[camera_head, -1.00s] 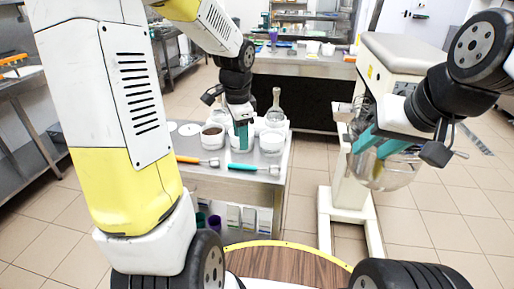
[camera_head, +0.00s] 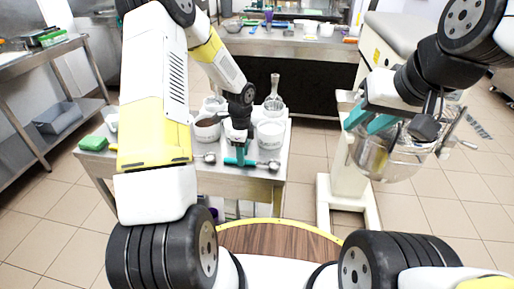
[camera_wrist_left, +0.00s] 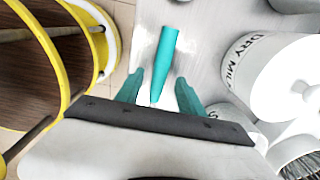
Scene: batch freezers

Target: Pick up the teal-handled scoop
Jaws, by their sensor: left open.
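The teal-handled scoop lies on the metal cart (camera_head: 225,176), its handle (camera_head: 240,162) pointing left and its metal bowl (camera_head: 273,165) to the right. My left gripper (camera_head: 238,151) is down at the handle. In the left wrist view the left gripper (camera_wrist_left: 158,90) is open, its two teal fingers on either side of the line of the teal handle (camera_wrist_left: 166,55); whether they touch it I cannot tell. The scoop's bowl is out of that view. My right gripper (camera_head: 368,120) is open and empty, in front of the mixer's bowl (camera_head: 388,162).
A white tub (camera_head: 270,134) stands just behind the scoop; a tub labelled "DRY MILK" (camera_wrist_left: 270,65) is close beside the left gripper in the wrist view. A second scoop's metal bowl (camera_head: 209,157) lies left of the handle. A green sponge (camera_head: 93,143) sits at the cart's left.

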